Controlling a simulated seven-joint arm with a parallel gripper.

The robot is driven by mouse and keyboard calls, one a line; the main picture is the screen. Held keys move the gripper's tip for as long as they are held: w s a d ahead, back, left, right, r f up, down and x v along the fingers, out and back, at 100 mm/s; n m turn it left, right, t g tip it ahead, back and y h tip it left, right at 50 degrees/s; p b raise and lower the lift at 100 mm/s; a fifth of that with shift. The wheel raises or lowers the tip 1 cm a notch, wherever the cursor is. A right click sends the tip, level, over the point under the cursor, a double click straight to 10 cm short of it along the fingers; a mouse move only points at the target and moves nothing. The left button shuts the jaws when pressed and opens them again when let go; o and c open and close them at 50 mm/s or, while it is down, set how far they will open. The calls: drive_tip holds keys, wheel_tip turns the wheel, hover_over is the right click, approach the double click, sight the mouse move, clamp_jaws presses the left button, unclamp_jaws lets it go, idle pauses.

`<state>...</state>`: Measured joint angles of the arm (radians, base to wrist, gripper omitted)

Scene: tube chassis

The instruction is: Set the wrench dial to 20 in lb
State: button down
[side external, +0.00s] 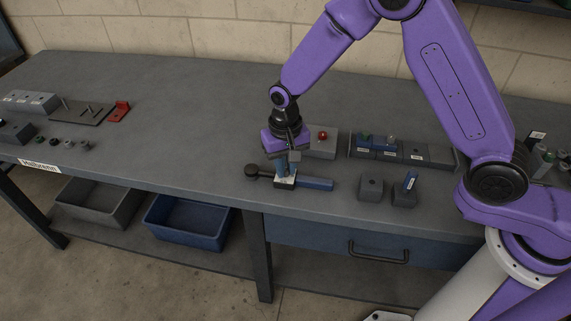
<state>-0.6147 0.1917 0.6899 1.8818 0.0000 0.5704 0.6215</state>
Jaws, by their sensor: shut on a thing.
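A wrench-like tool (315,184) lies near the bench's front edge, with a dark round end at its left and a blue bar at its right. A small pale block (284,183) sits at its middle. A blue upright piece (282,166) stands over the pale block. My gripper (284,158) points down and is shut on this upright piece. Whether the piece is the tool's dial, and whether it touches the block, I cannot tell. No scale or number is readable at this size.
Behind stands a grey box with a red knob (322,135). Small parts and a red bracket (119,111) lie far left. The bench's left middle is clear.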

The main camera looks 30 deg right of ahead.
drive_tip(key=shift+m, duration=0.4)
drive_tip(key=c, duration=1.1)
unclamp_jaws()
wheel_tip(320, 180, up, 18)
drive_tip(key=shift+f, duration=0.25)
